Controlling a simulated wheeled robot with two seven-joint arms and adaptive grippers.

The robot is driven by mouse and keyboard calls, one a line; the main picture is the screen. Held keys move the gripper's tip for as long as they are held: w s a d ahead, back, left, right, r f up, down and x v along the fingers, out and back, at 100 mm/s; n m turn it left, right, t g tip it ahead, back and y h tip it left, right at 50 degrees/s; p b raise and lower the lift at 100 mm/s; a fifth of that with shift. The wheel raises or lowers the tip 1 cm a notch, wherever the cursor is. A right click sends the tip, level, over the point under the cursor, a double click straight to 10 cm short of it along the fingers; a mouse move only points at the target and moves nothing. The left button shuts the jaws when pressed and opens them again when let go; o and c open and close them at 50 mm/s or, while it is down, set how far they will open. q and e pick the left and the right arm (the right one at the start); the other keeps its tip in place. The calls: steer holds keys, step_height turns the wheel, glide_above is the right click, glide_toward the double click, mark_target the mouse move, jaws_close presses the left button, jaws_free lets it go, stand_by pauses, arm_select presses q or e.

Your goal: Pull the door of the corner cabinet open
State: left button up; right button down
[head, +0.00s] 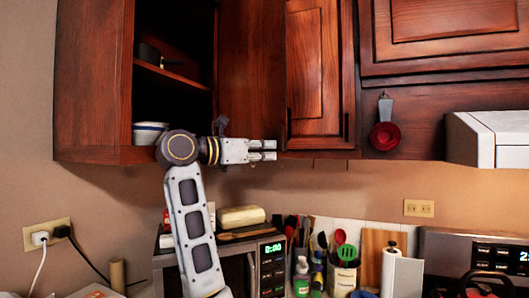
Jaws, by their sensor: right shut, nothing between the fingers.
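The corner cabinet's raised-panel wooden door (314,70) is in the upper middle of the head view. A dark vertical handle (289,122) shows at its lower left edge, and another dark handle (347,127) at the right. I cannot tell for certain how far this door stands open. My right gripper (275,150) is shut and empty, pointing right, in front of the cabinet's lower edge, below and left of the left handle. Any contact with the door is unclear. My left gripper is not in view.
An open cabinet compartment (172,105) at the left holds a dark pot (150,53) and a white bowl (149,133). Below are a microwave (238,262), utensils and a paper towel roll (402,272).

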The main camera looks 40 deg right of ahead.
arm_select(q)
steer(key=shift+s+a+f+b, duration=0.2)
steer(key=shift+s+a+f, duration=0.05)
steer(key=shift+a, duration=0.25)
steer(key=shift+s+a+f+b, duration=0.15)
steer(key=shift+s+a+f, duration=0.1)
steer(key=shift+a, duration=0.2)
arm_select(e)
steer(key=d, duration=0.6)
steer(key=shift+s, duration=0.45)
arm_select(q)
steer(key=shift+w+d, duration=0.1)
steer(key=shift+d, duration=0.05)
arm_select(e)
steer(key=shift+d, duration=0.1)
